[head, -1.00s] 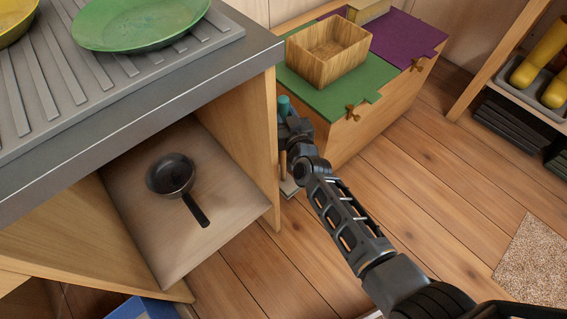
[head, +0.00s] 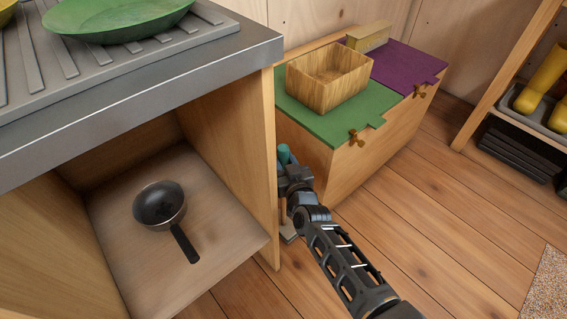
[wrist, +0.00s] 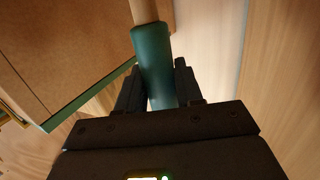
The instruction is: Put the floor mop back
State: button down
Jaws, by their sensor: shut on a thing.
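The floor mop has a teal grip (wrist: 153,62) on a wooden pole (wrist: 144,11). My gripper (wrist: 160,90) is shut on the teal grip, with a dark finger on each side of it in the wrist view. In the head view the teal top (head: 284,154) shows just above my gripper (head: 287,172), close beside the counter cabinet's side panel. A small grey flat piece (head: 289,233) shows on the floor below, probably the mop's foot. The rest of the mop is hidden behind my arm and the cabinet.
A wooden chest (head: 345,165) with green and purple lids stands right of the mop, bearing a wooden box (head: 327,84). The counter cabinet (head: 258,165), with a pan (head: 160,205) inside, is on the left. Open floor (head: 435,215) lies right.

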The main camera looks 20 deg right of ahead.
jog(key=c, duration=0.7)
grip_release()
jog(key=shift+f, duration=0.1)
jog(key=shift+c, duration=0.2)
jog(key=shift+r, duration=0.25)
jog(key=s+a+r+p, duration=0.1)
jog(key=s+p, duration=0.5)
jog(key=s, duration=0.6)
